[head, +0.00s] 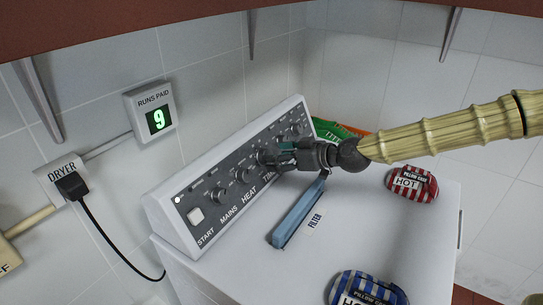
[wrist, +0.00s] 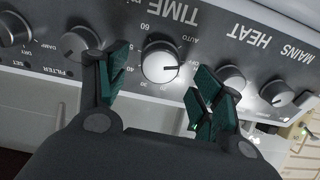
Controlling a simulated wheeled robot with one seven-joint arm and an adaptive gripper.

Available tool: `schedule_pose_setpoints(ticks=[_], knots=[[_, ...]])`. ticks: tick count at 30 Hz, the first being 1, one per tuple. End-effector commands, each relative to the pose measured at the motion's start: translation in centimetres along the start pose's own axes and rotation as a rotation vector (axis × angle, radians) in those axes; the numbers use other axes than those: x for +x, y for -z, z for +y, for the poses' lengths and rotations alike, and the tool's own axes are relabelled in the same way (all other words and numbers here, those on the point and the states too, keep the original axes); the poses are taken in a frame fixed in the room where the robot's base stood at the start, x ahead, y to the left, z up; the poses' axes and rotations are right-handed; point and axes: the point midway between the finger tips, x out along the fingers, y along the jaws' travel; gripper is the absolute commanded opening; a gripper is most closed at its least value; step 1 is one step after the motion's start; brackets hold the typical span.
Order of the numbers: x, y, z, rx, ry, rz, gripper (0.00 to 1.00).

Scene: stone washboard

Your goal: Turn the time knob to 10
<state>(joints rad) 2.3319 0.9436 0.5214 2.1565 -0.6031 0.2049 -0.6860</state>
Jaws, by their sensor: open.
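The TIME knob (wrist: 160,62) is a round dark knob with a bright rim on the dryer's dark control panel (head: 222,184). The wrist view shows it upside down. Its white pointer mark faces right, near the OFF label; the dial numbers around it are small. My gripper (wrist: 163,78) is open, with its green-padded fingers on either side of the TIME knob, apart from it in the picture. Whether any finger touches it I cannot tell. In the head view my gripper (head: 287,151) is at the panel and partly hides the TIME knob.
The HEAT knob (wrist: 232,78) and MAINS knob (wrist: 277,93) are right of the TIME knob in the wrist view; another knob (wrist: 82,40) is close on the left. A blue filter handle (head: 297,212), red striped pack (head: 412,183) and blue striped pack (head: 368,288) are on the dryer top.

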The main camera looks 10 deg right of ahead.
Motion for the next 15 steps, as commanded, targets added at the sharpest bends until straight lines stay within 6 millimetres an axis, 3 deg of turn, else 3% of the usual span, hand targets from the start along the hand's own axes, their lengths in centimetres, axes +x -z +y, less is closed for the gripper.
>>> schedule_pose_setpoints(ticks=[6,15], knots=[[1.9,0.0,0.0,0.0,0.0,-0.001,0.67],[3.1,0.0,0.0,0.0,0.0,0.0,0.67]])
